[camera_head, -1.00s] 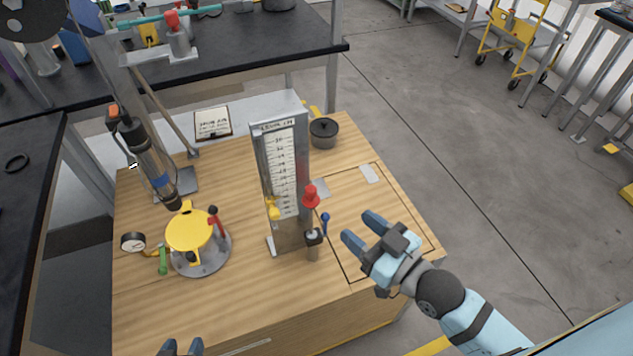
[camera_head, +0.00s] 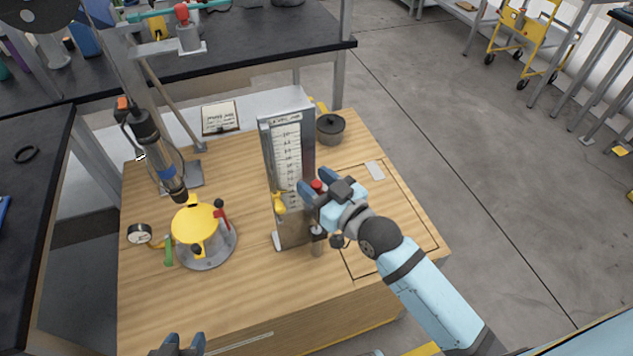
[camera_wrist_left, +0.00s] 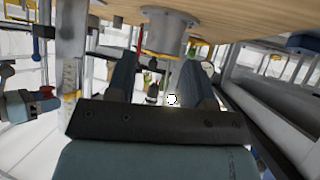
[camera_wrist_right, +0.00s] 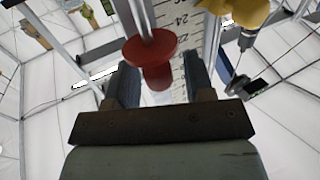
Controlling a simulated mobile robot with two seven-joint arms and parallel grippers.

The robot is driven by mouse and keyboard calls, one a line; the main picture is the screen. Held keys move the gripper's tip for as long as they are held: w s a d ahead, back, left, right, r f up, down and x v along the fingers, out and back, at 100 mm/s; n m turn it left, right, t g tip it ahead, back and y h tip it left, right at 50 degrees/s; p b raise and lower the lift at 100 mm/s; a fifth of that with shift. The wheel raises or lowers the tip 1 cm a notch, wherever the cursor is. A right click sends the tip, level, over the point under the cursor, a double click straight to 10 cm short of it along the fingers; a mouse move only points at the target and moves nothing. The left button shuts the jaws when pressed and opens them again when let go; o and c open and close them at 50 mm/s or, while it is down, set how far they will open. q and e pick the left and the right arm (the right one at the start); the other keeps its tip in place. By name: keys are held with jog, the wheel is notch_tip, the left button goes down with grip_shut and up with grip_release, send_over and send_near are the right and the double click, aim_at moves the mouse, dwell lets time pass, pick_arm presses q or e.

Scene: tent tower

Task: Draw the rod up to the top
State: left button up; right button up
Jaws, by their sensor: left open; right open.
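The metal stand with a numbered scale (camera_head: 288,160) stands upright on the wooden table. Its red knob (camera_head: 317,184) is at the front right, partly hidden by my right gripper (camera_head: 313,188). In the right wrist view the red knob (camera_wrist_right: 150,52) sits below a thin metal rod (camera_wrist_right: 143,14). There, the open fingers of my right gripper (camera_wrist_right: 160,80) appear on either side of the knob's lower part, with gaps showing. A yellow pointer (camera_head: 279,203) is on the scale's left side. My left gripper (camera_head: 184,344) is open and empty at the table's front edge.
A yellow-topped round fixture (camera_head: 195,225) with red and green handles stands left of the stand, beside a pressure gauge (camera_head: 139,234). A dark lidded pot (camera_head: 330,128) is behind right. The table's front middle is clear.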

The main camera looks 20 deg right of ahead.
aim_at(301, 111)
grip_shut()
notch_tip(301, 111, up, 15)
jog(key=p, duration=1.4)
jog(key=shift+f+p, duration=0.2)
jog(key=shift+p, duration=0.2)
jog(key=shift+r+p, duration=0.4)
pick_arm(q)
notch_tip(301, 111, up, 12)
jog(key=shift+s+a+r+m, duration=0.15)
jog(key=shift+s+a+m, duration=0.15)
jog(key=shift+s+a, duration=0.05)
pick_arm(e)
jog(key=shift+r, duration=0.2)
jog(key=shift+c, duration=0.6)
grip_release()
jog(key=shift+o, duration=0.6)
